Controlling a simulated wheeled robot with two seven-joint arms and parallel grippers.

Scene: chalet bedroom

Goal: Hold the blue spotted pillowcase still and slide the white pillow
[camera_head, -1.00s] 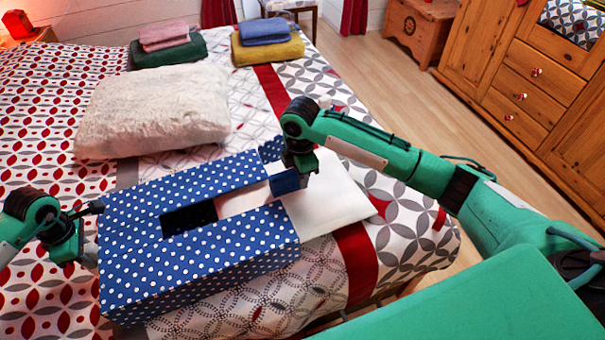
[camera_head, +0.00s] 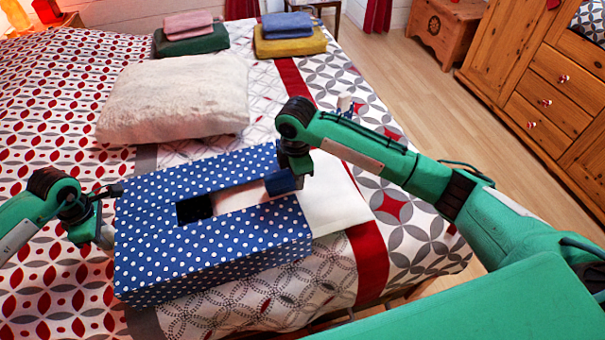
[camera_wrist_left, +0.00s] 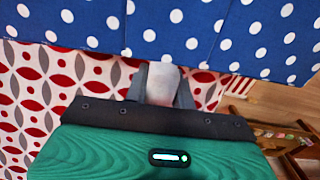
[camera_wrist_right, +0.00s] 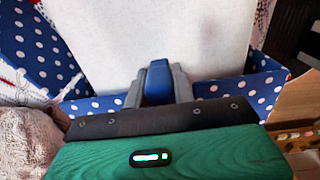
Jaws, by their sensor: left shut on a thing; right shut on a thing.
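The blue spotted pillowcase (camera_head: 215,245) lies box-shaped on the bed, with a dark slot in its top. The flat white pillow (camera_head: 335,205) sits partly inside it and sticks out of its right end; the white pillow also shows in the right wrist view (camera_wrist_right: 165,35). My left gripper (camera_wrist_left: 162,88) is shut on a pale tab (camera_wrist_left: 162,78) at the pillowcase's left end. My right gripper (camera_wrist_right: 155,90) is shut on a blue tab (camera_wrist_right: 157,78) over the white pillow, beside the case's open end. How the blue tab is attached is hidden.
A fluffy cream cushion (camera_head: 178,95) lies just behind the pillowcase. Folded pink and green textiles (camera_head: 190,38) and blue and yellow ones (camera_head: 290,40) lie farther back. A wooden cabinet (camera_head: 545,100) stands right, across bare floor (camera_head: 415,80).

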